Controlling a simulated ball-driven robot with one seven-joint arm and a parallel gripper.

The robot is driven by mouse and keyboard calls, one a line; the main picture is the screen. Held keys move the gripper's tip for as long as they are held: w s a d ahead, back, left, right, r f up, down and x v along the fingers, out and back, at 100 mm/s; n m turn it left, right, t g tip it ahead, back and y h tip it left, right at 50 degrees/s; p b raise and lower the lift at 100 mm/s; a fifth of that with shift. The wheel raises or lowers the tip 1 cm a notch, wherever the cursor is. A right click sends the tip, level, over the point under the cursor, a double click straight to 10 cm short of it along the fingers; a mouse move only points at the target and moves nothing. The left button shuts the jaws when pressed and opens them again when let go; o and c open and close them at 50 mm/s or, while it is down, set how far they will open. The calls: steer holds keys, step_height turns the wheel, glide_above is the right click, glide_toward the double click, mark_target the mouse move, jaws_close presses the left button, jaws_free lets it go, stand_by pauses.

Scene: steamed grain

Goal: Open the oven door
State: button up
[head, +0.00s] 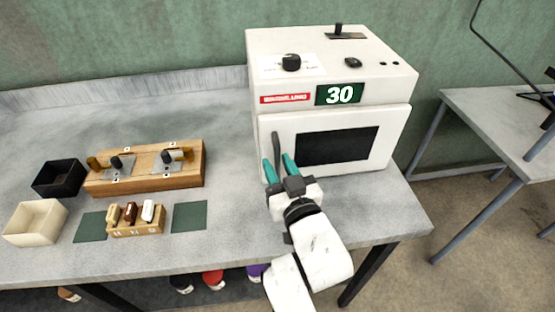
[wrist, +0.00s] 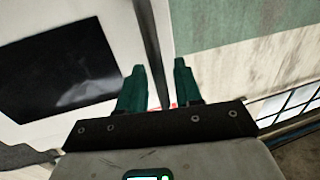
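The white oven (head: 335,55) stands on the bench, with a green display reading 30. Its front door (head: 385,140) has a dark window (head: 338,146), which also fills the left of the wrist view (wrist: 60,60). The door looks shut. A dark upright handle (head: 276,146) is at the door's left side. My gripper (head: 279,166) is at the handle's lower part, its teal fingers apart. In the wrist view, the handle (wrist: 148,45) runs down between the two fingers (wrist: 160,85), with a gap showing on each side. Contact with the handle cannot be made out.
A wooden block with metal plates (head: 195,170), a small labelled rack (head: 135,225), green mats (head: 189,217), a black bin (head: 58,178) and a cream bin (head: 36,222) sit left of the oven. The bench (head: 225,225) is clear between them and my arm. Another table (head: 490,120) stands at right.

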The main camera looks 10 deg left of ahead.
steer(key=shift+w+a, duration=0.25)
steer(key=shift+w, duration=0.3)
jaws_close()
